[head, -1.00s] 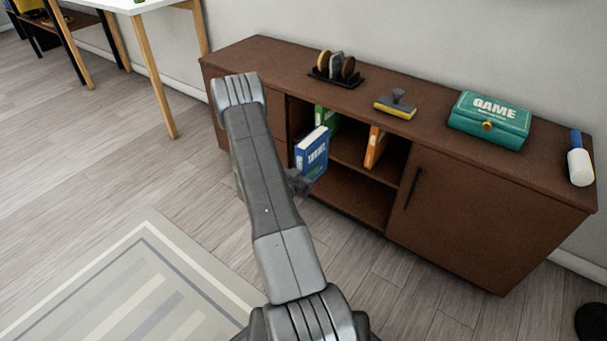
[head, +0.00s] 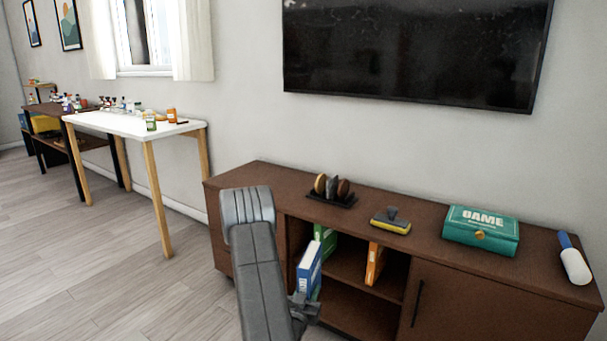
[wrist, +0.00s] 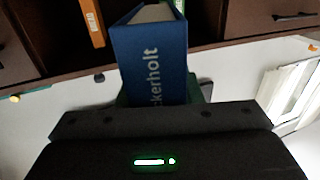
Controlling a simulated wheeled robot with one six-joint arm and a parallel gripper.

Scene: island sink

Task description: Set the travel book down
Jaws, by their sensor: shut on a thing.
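The blue travel book (head: 309,270) is upright at the front of the cabinet's open left part, near the green book (head: 327,238). My gripper (head: 303,302) is shut on the blue book, low on its near side. In the wrist view the blue book (wrist: 153,55) fills the middle, with pale lettering ending in "ckerholt" on the face toward me. Its lower end is hidden behind the gripper body. Whether it touches the green book or a shelf board, I cannot tell.
The brown cabinet (head: 465,270) has an orange book (head: 375,262) leaning on its upper shelf. On top are a dark holder with discs (head: 332,190), a yellow-grey brush-like tool (head: 390,221), a green game box (head: 481,231) and a white roller (head: 575,264). A white table (head: 135,122) stands left.

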